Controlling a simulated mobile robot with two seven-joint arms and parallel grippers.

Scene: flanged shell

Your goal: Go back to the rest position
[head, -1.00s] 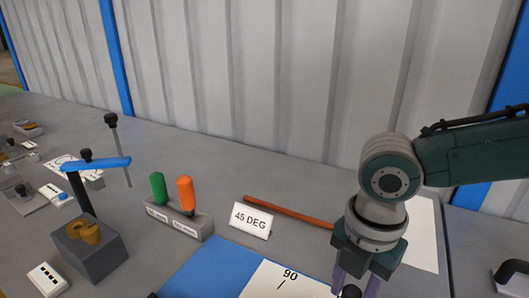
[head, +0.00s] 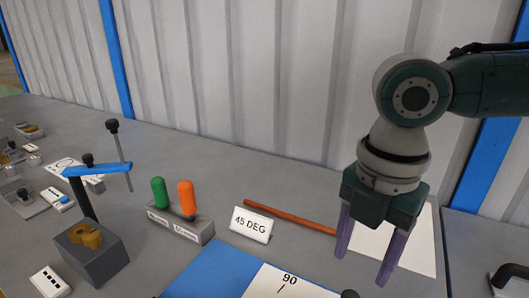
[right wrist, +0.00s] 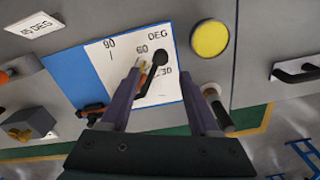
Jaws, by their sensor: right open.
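My right gripper (head: 363,268) hangs from the right arm with its two purple fingers apart and nothing between them in the head view. It is above the bench, over the white sheet's left side in the picture. In the right wrist view the open fingers (right wrist: 160,70) point toward a dial plate (right wrist: 98,55) marked 90, 60, 30 and DEG. A black-knobbed lever (right wrist: 160,58) on the plate shows between the fingertips, apart from them as far as I can tell. The head view shows only the top of its knob (head: 349,294) at the bottom edge. My left gripper is not in view.
A "45 DEG" sign (head: 251,224), a reddish rod (head: 290,216) and a block with green and orange handles (head: 180,225) stand on the bench. A grey block with a blue-armed post (head: 92,258) is at left. A yellow disc (right wrist: 210,38) is beside the dial.

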